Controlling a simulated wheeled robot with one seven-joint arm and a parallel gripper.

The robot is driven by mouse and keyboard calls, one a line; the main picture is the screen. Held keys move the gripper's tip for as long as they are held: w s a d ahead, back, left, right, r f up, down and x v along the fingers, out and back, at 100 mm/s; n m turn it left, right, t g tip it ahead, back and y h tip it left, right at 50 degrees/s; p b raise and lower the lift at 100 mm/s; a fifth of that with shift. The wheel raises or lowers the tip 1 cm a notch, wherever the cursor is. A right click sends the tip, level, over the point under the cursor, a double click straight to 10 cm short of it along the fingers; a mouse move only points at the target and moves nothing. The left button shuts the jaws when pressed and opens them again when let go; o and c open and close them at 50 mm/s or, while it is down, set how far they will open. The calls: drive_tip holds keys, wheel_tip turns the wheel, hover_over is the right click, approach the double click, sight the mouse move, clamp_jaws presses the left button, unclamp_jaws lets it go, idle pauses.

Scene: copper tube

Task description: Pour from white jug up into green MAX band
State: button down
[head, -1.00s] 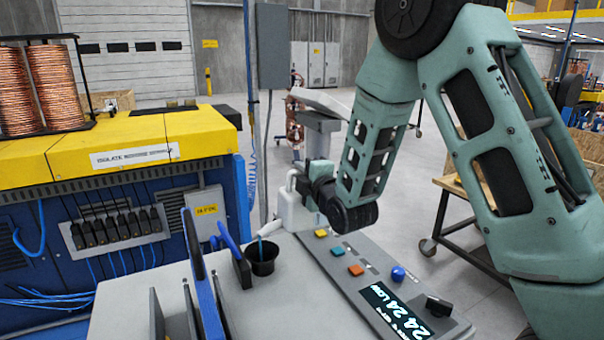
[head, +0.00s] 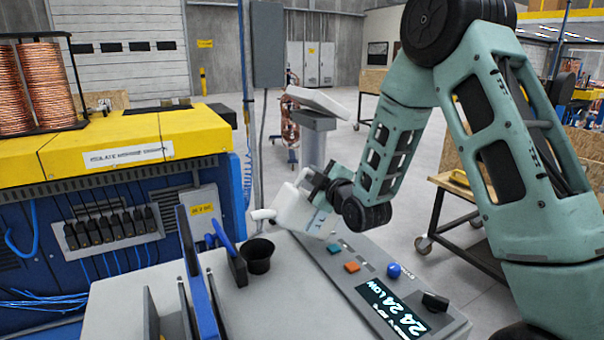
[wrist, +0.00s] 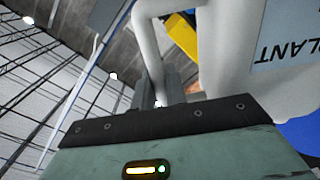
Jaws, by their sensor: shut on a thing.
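The white jug (head: 302,208) is held tilted above the grey bench, with its spout (head: 262,214) pointing left, above the black cup (head: 257,258). No stream shows between spout and cup. My gripper (head: 316,187) is shut on the jug's handle. In the wrist view, the fingers of my gripper (wrist: 153,92) meet at the white handle (wrist: 150,45), and the jug body (wrist: 265,75) carries a label reading "PLANT". The cup's inside looks dark; its liquid level and a green MAX band cannot be made out.
Blue-handled upright parts (head: 203,278) stand close to the cup's left. A blue and yellow machine (head: 110,190) fills the left.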

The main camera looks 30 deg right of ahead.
drive_tip(key=d+m, duration=0.2)
drive_tip(key=shift+s+d+f+m, duration=0.1)
drive_tip(key=shift+d+f+m, duration=0.1)
drive_tip(key=shift+f+m, duration=0.15)
drive_tip(key=shift+r+m+p, duration=0.35)
drive_tip(key=shift+m+p, duration=0.7)
drive_tip(key=shift+p, duration=0.1)
drive_tip(key=m+p, duration=0.1)
drive_tip(key=m, duration=0.1)
drive_tip(key=a+m+p, duration=0.1)
drive_tip(key=p, duration=0.1)
drive_tip(key=shift+r+m+p, duration=0.15)
drive_tip(key=shift+m+p, duration=0.15)
drive_tip(key=shift+m, duration=0.4)
drive_tip(key=shift+a+f+m+b, duration=0.3)
drive_tip(key=shift+a+f+b, duration=0.05)
drive_tip(key=shift+f+b, duration=0.45)
drive_tip(key=shift+a+f+m+b, duration=0.45)
drive_tip(key=shift+f+m+b, duration=0.15)
drive_tip(key=shift+f, duration=0.1)
drive_tip(key=shift+s, duration=0.1)
